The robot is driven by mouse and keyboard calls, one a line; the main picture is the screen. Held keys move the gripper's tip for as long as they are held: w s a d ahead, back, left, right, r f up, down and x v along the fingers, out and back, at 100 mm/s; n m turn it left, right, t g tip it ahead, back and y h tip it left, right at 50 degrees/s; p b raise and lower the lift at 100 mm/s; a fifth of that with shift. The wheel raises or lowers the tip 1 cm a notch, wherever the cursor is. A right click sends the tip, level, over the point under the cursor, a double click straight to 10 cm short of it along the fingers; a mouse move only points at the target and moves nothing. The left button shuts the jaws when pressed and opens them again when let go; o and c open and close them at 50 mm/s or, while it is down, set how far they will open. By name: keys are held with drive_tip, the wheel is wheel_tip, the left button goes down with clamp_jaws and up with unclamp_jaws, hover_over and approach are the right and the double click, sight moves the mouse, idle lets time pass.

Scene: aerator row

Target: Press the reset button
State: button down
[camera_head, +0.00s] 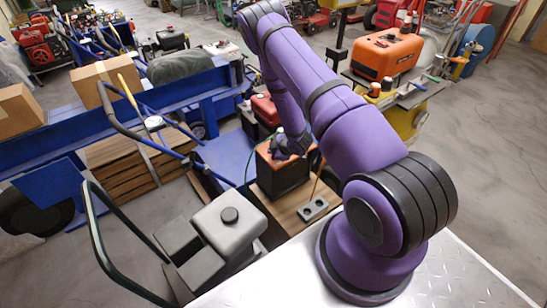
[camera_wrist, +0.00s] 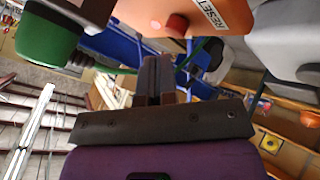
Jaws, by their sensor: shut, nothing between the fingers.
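The red reset button (camera_wrist: 177,25) sits on an orange panel (camera_wrist: 150,14) beside a white label reading RESET (camera_wrist: 207,14), at the top of the wrist view. My gripper (camera_wrist: 158,62) is shut and empty, its dark fingers below the button in that picture. I see no contact, but the exact gap is hard to tell. In the head view, a black box with an orange top (camera_head: 282,176) stands on a wooden surface, with the end of my arm over it. The button cannot be made out there.
A green rounded part (camera_wrist: 48,38) is at the left of the wrist view. In the head view, a grey canister (camera_head: 228,222) and a small block with two holes (camera_head: 313,209) are near the box. A blue cart (camera_head: 225,155) lies behind. Grey floor at right is open.

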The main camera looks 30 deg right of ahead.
drive_tip(key=shift+f, duration=0.2)
drive_tip(key=shift+f, duration=0.25)
drive_tip(key=shift+f, duration=0.4)
idle(0.8)
drive_tip(key=shift+r, duration=0.85)
drive_tip(key=shift+r, duration=2.5)
